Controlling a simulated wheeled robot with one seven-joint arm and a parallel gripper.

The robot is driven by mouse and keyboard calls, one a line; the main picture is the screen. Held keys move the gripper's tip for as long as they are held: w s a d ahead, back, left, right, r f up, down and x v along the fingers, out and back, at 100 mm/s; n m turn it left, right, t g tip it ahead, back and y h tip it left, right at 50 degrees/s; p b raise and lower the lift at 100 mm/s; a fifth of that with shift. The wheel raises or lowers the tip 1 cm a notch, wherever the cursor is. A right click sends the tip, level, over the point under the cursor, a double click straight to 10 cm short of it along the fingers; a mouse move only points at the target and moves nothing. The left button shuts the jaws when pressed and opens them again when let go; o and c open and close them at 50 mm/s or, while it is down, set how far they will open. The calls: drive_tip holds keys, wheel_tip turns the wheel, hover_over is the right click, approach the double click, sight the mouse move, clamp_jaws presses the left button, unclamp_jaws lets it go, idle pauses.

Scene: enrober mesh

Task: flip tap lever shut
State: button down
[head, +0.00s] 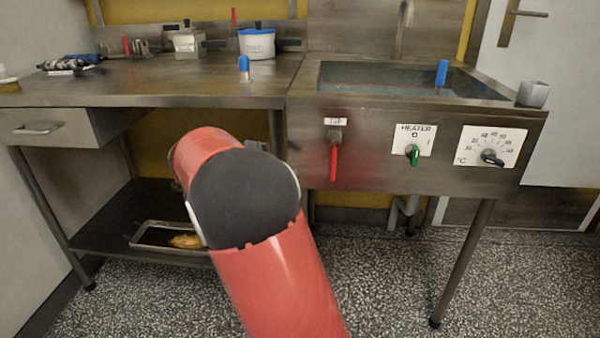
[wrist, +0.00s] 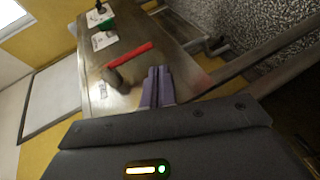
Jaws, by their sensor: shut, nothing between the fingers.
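The tap lever (head: 333,162) is a red handle on the front panel of the sink unit, under a small white tap label (head: 335,121). In the head view it hangs straight down from its dark metal hub (head: 335,136). In the wrist view the red lever (wrist: 128,54) and its hub (wrist: 115,80) lie just ahead of the fingers. My gripper (wrist: 158,70) has its two purple-grey fingers together with nothing between them. Its tips show a little to the right of the hub, apart from the lever in the picture; contact cannot be told. My arm hides the gripper in the head view.
Right of the lever are the green heater knob (head: 413,154) and a black temperature dial knob (head: 491,157). The sink basin (head: 400,80) is above. A tray (head: 150,236) sits on the lower shelf. A table leg (head: 463,262) stands at right.

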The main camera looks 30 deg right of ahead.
drive_tip(key=w+a, duration=0.1)
drive_tip(key=a, duration=0.5)
drive_tip(key=shift+w+a, duration=0.2)
drive_tip(key=shift+w, duration=0.15)
drive_tip(key=s+a+f+n+t+y, duration=0.1)
drive_tip(key=s+a+t+y, duration=0.1)
drive_tip(key=s, duration=0.6)
drive_tip(key=s+a+f+n+t+y, duration=0.1)
drive_tip(key=s+a+f+t+y, duration=0.1)
drive_tip(key=s+y, duration=0.5)
drive_tip(key=s+a+f+n+t+y, duration=0.2)
drive_tip(key=s+a+t+y, duration=0.1)
drive_tip(key=s, duration=0.7)
drive_tip(key=shift+s+a+f+t+y, duration=0.25)
drive_tip(key=shift+a+t+y, duration=0.15)
drive_tip(key=shift+t+y, duration=0.5)
